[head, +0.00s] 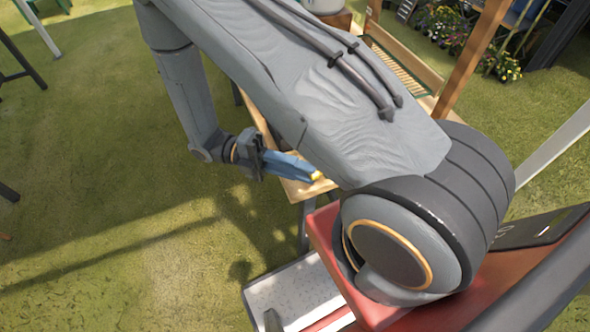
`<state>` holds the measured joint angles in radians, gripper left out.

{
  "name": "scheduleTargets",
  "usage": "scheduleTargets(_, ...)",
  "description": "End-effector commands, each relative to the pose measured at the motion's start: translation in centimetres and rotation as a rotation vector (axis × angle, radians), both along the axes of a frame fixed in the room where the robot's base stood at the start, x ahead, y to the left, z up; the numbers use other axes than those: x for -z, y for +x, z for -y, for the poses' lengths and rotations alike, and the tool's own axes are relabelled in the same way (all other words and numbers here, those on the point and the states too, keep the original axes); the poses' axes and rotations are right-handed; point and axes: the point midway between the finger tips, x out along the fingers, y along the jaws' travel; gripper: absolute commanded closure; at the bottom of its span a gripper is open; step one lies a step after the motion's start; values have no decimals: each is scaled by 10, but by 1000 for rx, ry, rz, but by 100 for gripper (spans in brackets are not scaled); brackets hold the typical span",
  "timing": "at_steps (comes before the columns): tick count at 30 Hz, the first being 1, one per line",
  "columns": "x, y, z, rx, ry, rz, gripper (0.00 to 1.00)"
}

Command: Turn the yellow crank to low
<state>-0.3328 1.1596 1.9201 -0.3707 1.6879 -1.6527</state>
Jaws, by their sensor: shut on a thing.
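My gripper (309,173) has blue fingers and reaches over the near left corner of a wooden table (298,191). It is shut on the yellow crank (317,176), of which only a small yellow bit shows at the fingertips. My large grey arm hides the rest of the crank and whatever it is mounted on. The crank's setting and any low mark cannot be seen.
A slatted wooden piece (397,66) is at the table's far side, by a wooden post (470,60). Potted flowers (500,62) stand at the back right. Open grass (110,170) lies to the left, with dark legs at the left edge.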

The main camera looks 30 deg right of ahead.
Motion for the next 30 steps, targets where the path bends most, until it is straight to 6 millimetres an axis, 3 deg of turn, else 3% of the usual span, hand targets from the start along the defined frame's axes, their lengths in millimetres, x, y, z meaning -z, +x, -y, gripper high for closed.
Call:
scheduleTargets(11,-1,1,2,-1,-1,-4,100)
scheduleTargets(12,-1,1,2,-1,0,-4,78)
scheduleTargets(15,-1,1,2,1,0,-4,63)
scheduleTargets(25,0,2,0,3,0,-3,63)
scheduleTargets(30,4,18,-12,3,1,0,63)
